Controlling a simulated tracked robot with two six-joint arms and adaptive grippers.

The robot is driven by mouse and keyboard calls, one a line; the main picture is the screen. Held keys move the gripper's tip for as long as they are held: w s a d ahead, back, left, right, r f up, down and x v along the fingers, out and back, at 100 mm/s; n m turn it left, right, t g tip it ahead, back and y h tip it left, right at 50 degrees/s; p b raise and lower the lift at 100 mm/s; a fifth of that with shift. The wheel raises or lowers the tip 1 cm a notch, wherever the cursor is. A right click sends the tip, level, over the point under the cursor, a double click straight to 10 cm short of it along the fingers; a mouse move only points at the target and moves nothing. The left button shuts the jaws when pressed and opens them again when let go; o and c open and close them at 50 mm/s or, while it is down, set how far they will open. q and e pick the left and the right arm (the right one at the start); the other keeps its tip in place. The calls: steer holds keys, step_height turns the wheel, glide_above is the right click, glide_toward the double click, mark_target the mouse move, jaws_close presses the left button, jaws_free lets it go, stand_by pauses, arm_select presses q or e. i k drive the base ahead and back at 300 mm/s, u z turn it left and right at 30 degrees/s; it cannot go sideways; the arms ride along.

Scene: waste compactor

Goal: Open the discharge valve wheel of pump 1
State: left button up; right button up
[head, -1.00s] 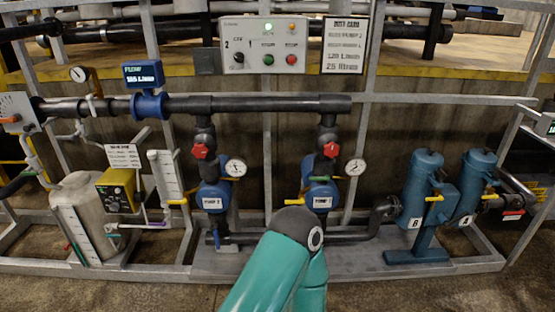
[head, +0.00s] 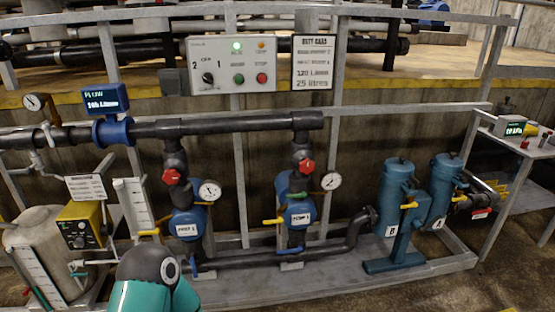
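Pump 1 (head: 299,215) is the right-hand blue pump in the head view, with a white label on its front. A red valve wheel (head: 307,167) sits on the dark vertical pipe above it, just left of a round gauge (head: 331,181). Pump 2 (head: 187,224) stands to its left with a similar red wheel (head: 172,177) and gauge (head: 209,191). I cannot tell how far either wheel is turned. A teal link of my arm with a dark joint shows at the bottom left, well below the wheels. Neither gripper is in view.
A control panel (head: 233,65) with a selector, buttons and a lit green lamp hangs above, beside a duty card (head: 313,63). A dark header pipe (head: 225,127) crosses above the pumps. Blue filters (head: 397,195) stand right. A yellow box (head: 79,227) and tank stand left.

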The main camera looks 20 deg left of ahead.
mark_target(307, 165)
steer(key=u, duration=0.5)
steer(key=i, duration=1.05)
steer(key=u, duration=0.3)
